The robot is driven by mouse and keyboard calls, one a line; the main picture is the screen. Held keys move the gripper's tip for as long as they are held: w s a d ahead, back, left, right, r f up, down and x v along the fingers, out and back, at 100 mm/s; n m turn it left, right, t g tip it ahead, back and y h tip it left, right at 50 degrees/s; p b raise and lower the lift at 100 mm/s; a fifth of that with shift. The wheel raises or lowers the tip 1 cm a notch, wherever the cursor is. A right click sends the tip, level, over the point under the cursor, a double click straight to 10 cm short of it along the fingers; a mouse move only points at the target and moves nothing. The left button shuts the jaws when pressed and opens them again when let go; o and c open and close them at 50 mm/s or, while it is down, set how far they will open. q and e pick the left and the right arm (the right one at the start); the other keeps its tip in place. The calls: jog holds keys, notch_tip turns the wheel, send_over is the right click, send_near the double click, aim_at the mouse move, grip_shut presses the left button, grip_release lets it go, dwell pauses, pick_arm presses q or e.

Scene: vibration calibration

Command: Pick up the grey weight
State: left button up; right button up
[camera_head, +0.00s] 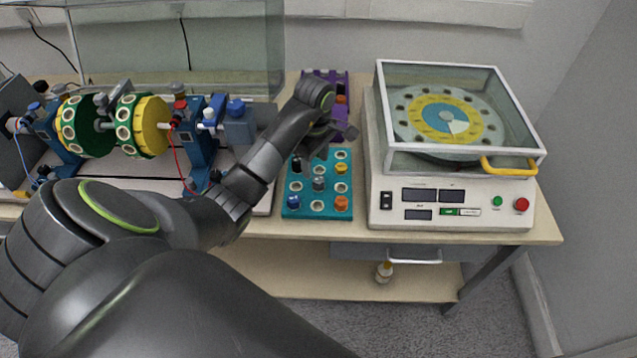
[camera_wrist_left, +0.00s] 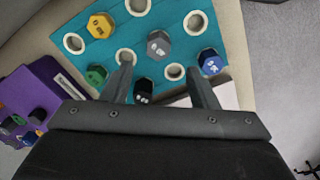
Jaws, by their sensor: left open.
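The grey weight (camera_head: 319,184) stands in the middle of a teal tray (camera_head: 318,213) with ring-edged holes. In the left wrist view the grey weight (camera_wrist_left: 158,43) shows its top just beyond the fingertips, between their lines. My left gripper (camera_head: 317,150) is over the back part of the tray. In the left wrist view its two fingers (camera_wrist_left: 158,66) are spread, with nothing held between them. A black weight (camera_wrist_left: 143,90) shows between the fingers, nearer the palm. The gripper's height above the weights is hard to tell. My right gripper is not in view.
The tray also holds yellow (camera_wrist_left: 101,26), green (camera_wrist_left: 96,74), blue (camera_wrist_left: 210,62) and orange (camera_head: 341,203) weights close by. A purple rack (camera_head: 353,128) stands behind. A glass-lidded machine (camera_head: 450,207) is at right; a rotor rig (camera_head: 140,125) is at left.

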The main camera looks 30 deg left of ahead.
aim_at(316, 177)
pick_arm(q)
jog(key=shift+f+b, duration=1)
jog(key=shift+f, duration=0.35)
jog(key=shift+f+b, duration=0.8)
jog(key=shift+f, duration=0.1)
jog(key=shift+w+f+p, duration=0.15)
jog(key=shift+f+p, duration=0.2)
jog(key=shift+f, duration=1)
jog(key=c, duration=1)
jog(key=shift+r, duration=0.1)
jog(key=shift+c, duration=0.2)
